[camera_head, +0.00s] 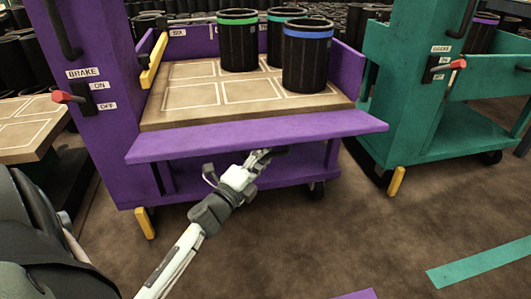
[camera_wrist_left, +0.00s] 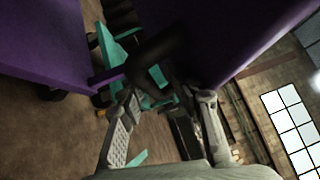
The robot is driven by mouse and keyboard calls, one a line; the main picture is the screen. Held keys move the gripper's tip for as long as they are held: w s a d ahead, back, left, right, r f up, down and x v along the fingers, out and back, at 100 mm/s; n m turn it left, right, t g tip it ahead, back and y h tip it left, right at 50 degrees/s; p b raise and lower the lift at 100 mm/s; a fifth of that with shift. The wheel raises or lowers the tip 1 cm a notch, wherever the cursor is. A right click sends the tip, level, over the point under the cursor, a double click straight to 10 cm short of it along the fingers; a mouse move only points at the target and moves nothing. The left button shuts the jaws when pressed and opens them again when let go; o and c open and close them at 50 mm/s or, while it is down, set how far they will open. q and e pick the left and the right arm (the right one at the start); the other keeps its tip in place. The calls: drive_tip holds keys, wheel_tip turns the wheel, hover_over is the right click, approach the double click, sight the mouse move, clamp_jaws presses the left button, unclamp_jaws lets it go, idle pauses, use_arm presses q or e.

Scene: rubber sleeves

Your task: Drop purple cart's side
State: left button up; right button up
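The purple cart (camera_head: 105,140) stands in front of me. Its near side panel (camera_head: 250,137) is tilted outward below the deck edge, with its broad face showing from above. A dark handle (camera_head: 272,151) shows just under the panel's outer edge. My left gripper (camera_head: 262,159) is at that handle, below the panel. In the left wrist view, the gripper's two fingers (camera_wrist_left: 167,100) are spread apart, with the dark handle (camera_wrist_left: 158,48) just beyond their tips. Whether they touch it I cannot tell. The panel (camera_wrist_left: 215,30) also shows there. My right gripper is not in view.
Several black sleeves with green, teal and blue rims, one of them a blue-rimmed sleeve (camera_head: 307,62), stand on the cart's wooden deck (camera_head: 180,97). A red brake lever (camera_head: 70,97) is on the left post. A teal cart (camera_head: 420,130) stands to the right.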

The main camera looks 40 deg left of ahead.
sight(243, 145)
use_arm(q)
drive_tip(key=shift+r, duration=0.1)
wheel_tip(243, 145, up, 10)
drive_tip(key=shift+d+r, duration=0.1)
idle(0.4)
drive_tip(key=shift+s+f, duration=0.3)
drive_tip(key=shift+s, duration=0.45)
drive_tip(key=shift+s+f, duration=0.3)
drive_tip(key=shift+s, duration=0.4)
drive_tip(key=shift+s+f, duration=0.3)
drive_tip(key=shift+s, duration=0.6)
drive_tip(key=shift+s+f, duration=0.25)
drive_tip(key=shift+s, duration=0.6)
drive_tip(key=shift+s+f, duration=0.3)
drive_tip(key=shift+s, duration=0.8)
